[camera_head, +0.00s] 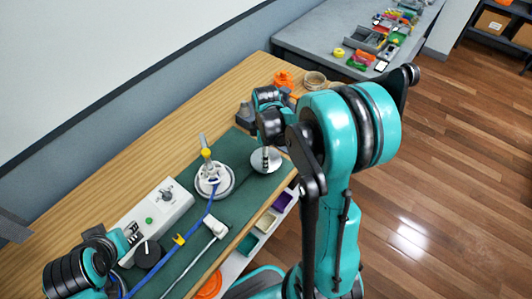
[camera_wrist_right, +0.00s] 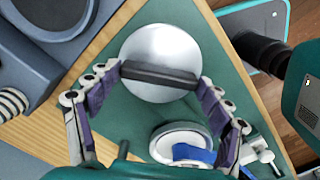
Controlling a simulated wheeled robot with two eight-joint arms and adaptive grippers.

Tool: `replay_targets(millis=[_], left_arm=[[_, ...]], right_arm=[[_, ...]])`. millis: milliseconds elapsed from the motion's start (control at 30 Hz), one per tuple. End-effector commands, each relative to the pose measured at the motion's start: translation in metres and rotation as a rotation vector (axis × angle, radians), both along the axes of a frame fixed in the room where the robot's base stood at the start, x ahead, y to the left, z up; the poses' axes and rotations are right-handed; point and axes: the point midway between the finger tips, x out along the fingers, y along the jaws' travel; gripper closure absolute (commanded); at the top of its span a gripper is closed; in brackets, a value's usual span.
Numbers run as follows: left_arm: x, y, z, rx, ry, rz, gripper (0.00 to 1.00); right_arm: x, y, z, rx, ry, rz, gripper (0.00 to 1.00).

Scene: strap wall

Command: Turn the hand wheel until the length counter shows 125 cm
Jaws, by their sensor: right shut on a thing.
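The hand wheel, a silver disc with a dark crossbar, lies on the green mat in the head view (camera_head: 262,163). In the right wrist view, the disc (camera_wrist_right: 160,48) fills the top middle, and its dark bar (camera_wrist_right: 158,76) runs between my fingers. My right gripper (camera_wrist_right: 159,79) is shut on the bar, a fingertip at each end; in the head view, the gripper (camera_head: 267,148) hides part of the wheel. My left gripper (camera_head: 134,234) is at lower left beside a white box; its finger opening is unclear. I cannot make out a counter reading.
A white round fixture (camera_head: 214,187) with a yellow-tipped post stands left of the wheel, with a blue strap (camera_head: 193,232) running from it. The white box (camera_head: 160,207) has a knob and green button. Orange and grey items stand beyond my right gripper. Wooden floor is at right.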

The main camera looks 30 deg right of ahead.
Motion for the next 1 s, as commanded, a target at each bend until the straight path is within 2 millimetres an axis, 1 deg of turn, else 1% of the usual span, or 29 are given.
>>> replay_targets(millis=[1000], left_arm=[[-0.0001,0.0000,-0.0085,0.000,0.000,0.000,0.57]], right_arm=[[-0.0003,0.0002,-0.0005,0.001,0.001,-0.963,0.50]])
